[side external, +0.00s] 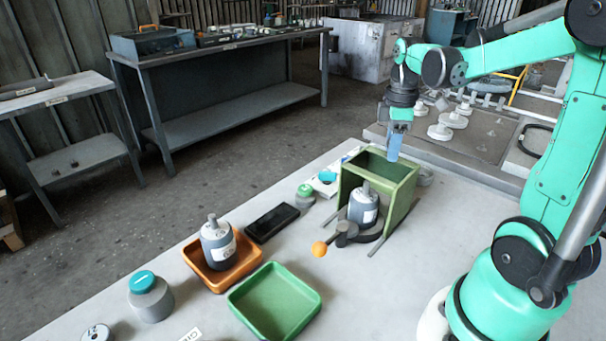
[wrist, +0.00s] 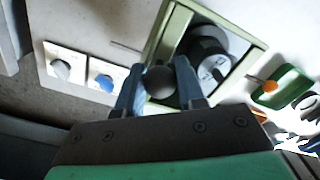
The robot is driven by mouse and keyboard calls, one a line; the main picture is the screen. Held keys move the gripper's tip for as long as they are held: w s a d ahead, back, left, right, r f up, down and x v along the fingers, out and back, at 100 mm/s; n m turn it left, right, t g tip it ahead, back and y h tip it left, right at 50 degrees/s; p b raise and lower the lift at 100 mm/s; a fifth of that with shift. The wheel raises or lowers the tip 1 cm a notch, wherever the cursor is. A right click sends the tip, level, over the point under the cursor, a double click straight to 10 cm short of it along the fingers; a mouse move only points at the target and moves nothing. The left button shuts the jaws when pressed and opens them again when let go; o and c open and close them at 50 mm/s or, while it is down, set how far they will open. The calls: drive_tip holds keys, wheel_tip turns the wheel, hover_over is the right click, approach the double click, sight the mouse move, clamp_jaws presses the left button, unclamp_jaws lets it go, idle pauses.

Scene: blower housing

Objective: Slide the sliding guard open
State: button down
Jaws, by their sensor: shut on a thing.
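The sliding guard (side external: 403,198) is a green box-like frame with an open front, standing on two thin rails on the pale table. In the wrist view its green rim (wrist: 257,62) shows beyond the fingers. My gripper (side external: 393,154) points down at the guard's back top edge. In the wrist view my gripper (wrist: 160,70) has its blue fingers on either side of a dark round knob (wrist: 160,84), shut on it. How the knob joins the guard is hidden. A grey bottle (side external: 363,206) stands inside the guard on a dark round base.
A lever with an orange ball (side external: 319,249) sticks out in front of the guard. An orange tray (side external: 251,259) holding a bottle, a green tray (side external: 274,300) and a black case (side external: 272,222) lie left of it. A white panel (wrist: 70,62) with knobs stands beside the guard.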

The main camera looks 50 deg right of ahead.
drive_tip(key=d, duration=0.5)
drive_tip(key=shift+d, duration=0.1)
drive_tip(key=c, duration=0.5)
unclamp_jaws()
drive_tip(key=shift+c, duration=0.2)
wheel_tip(320, 180, up, 6)
drive_tip(key=shift+f, duration=0.2)
